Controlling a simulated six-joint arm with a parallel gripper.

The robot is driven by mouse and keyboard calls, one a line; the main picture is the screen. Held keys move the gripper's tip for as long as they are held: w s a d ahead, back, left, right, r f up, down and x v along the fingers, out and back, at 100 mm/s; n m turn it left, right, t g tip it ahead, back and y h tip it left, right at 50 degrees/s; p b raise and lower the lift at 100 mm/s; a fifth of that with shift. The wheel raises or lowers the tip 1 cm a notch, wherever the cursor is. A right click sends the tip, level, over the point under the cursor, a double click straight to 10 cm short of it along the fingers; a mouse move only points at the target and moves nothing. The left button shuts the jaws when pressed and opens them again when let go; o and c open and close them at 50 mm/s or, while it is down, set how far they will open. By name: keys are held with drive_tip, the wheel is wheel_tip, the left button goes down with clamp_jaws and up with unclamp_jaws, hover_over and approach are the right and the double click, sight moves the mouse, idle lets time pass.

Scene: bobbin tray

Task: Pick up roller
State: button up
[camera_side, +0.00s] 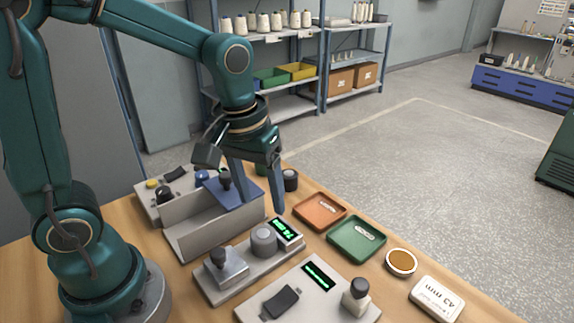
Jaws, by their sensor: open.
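My gripper (261,206) points down over the wooden table with its two fingers apart and nothing visible between them. Its fingertips are in front of the blue sloped top (233,190) of a grey block and behind a grey gauge with a green display (287,231). I cannot tell for sure which thing is the roller. A short dark cylinder (290,180) stands just right of the fingers, and a grey round piece (264,238) sits on the gauge. Small pale pieces lie in the orange tray (307,220) and the green tray (341,246); their shape is unclear.
A round amber-topped dish (401,262) and a white "43 mm" block (437,298) lie at the right. A grey panel with a black switch and lever (316,305) is in front. A grey box with knobs (152,208) stands at the back left.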

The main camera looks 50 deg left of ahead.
sight(263, 233)
wheel_tip(263, 233, down, 3)
drive_tip(key=shift+w+r+g, duration=0.1)
drive_tip(key=shift+w+g, duration=0.05)
drive_tip(key=shift+g, duration=0.45)
drive_tip(key=shift+f, duration=3.05)
drive_tip(key=shift+c, duration=0.3)
clamp_jaws()
